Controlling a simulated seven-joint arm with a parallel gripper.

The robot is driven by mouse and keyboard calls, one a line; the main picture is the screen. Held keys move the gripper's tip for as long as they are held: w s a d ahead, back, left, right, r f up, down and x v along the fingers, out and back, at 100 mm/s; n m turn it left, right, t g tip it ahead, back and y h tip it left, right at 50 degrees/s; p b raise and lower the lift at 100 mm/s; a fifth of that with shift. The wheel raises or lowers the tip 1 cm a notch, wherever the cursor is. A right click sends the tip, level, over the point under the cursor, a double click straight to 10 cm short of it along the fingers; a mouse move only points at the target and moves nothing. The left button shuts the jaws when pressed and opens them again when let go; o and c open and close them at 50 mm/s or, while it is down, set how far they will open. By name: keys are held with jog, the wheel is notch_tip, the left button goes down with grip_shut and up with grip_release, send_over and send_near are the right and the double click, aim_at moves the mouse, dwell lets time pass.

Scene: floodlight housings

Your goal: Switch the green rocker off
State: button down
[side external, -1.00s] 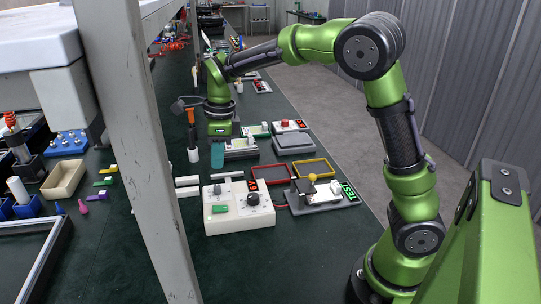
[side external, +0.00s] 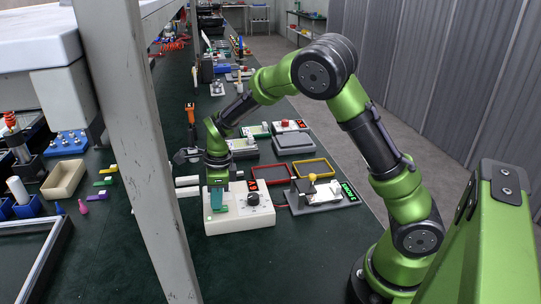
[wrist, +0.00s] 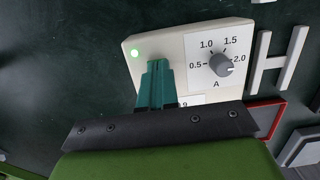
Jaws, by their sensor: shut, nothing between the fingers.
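The white control box (side external: 262,218) stands on the dark green bench and carries a black dial (side external: 253,199) and a small red display (side external: 253,185). My gripper (side external: 217,204) is shut and empty, pointing down over the box's left part. Its teal fingers (wrist: 157,66) show in the wrist view in front of the box. They hide the green rocker's spot; I cannot tell the rocker's position or whether the fingers touch it. A lit green lamp (wrist: 134,53) shows on the box, left of the fingers. The dial (wrist: 221,64) points near 2.0.
Red-framed (side external: 272,174) and yellow-framed (side external: 314,168) trays lie behind. White bars (side external: 188,186) lie left of the box. Bare bench lies in front.

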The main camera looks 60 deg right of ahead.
aim_at(225, 207)
jog(key=shift+w+a+f, duration=0.2)
jog(key=shift+a+f, duration=0.1)
jog(key=shift+f, duration=0.3)
jog(key=shift+a, duration=0.1)
jog(key=shift+s, duration=0.25)
jog(key=shift+s+d, duration=0.3)
jog(key=shift+d, duration=0.1)
jog(key=shift+s+d, duration=0.15)
jog(key=shift+d, duration=0.25)
jog(key=shift+r, duration=0.1)
notch_tip(225, 207, up, 15)
jog(key=shift+s+d, duration=0.25)
jog(key=shift+d, duration=0.05)
